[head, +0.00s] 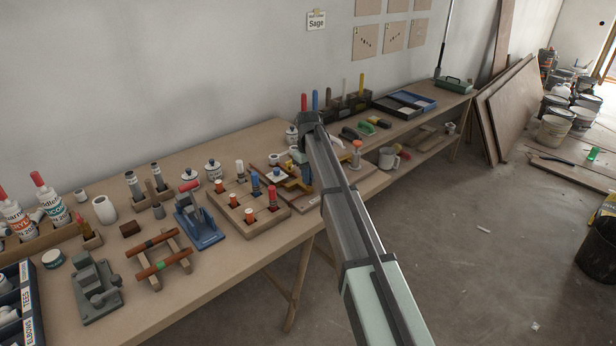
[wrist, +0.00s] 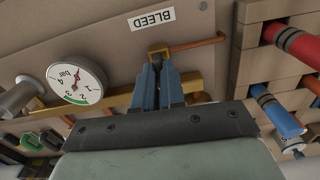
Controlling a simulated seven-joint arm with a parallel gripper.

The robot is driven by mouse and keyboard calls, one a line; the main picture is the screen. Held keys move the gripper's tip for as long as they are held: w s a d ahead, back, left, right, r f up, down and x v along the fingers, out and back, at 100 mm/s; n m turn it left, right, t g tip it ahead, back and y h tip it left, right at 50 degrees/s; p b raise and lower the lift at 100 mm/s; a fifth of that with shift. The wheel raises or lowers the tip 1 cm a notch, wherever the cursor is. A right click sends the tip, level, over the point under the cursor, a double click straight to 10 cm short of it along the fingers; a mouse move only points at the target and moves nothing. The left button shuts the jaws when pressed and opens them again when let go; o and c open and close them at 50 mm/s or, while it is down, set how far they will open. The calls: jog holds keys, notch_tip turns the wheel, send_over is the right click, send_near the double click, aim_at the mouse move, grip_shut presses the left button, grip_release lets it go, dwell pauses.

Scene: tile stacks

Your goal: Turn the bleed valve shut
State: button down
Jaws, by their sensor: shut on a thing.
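The bleed valve (wrist: 158,50) shows in the wrist view as a small brass piece between my fingertips, just below a white BLEED label (wrist: 151,18). My gripper (wrist: 157,66) is shut on it with two blue fingers. Its lever is mostly hidden by the fingers, so I cannot tell its angle. A brass pipe (wrist: 118,98) runs behind the fingers, and a thin copper tube (wrist: 198,45) leaves to the right. A round pressure gauge (wrist: 76,78) marked bar sits left of the fingers. In the head view, my arm hides much of the valve board (head: 308,205).
A wooden block with coloured plugs (head: 248,207) stands left of the valve board, with a blue-based clamp (head: 199,225) beyond it. The wall rises close behind the bench.

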jog(key=m, duration=1.3)
jog(key=shift+m, duration=2.2)
jog(key=c, duration=1.2)
grip_release()
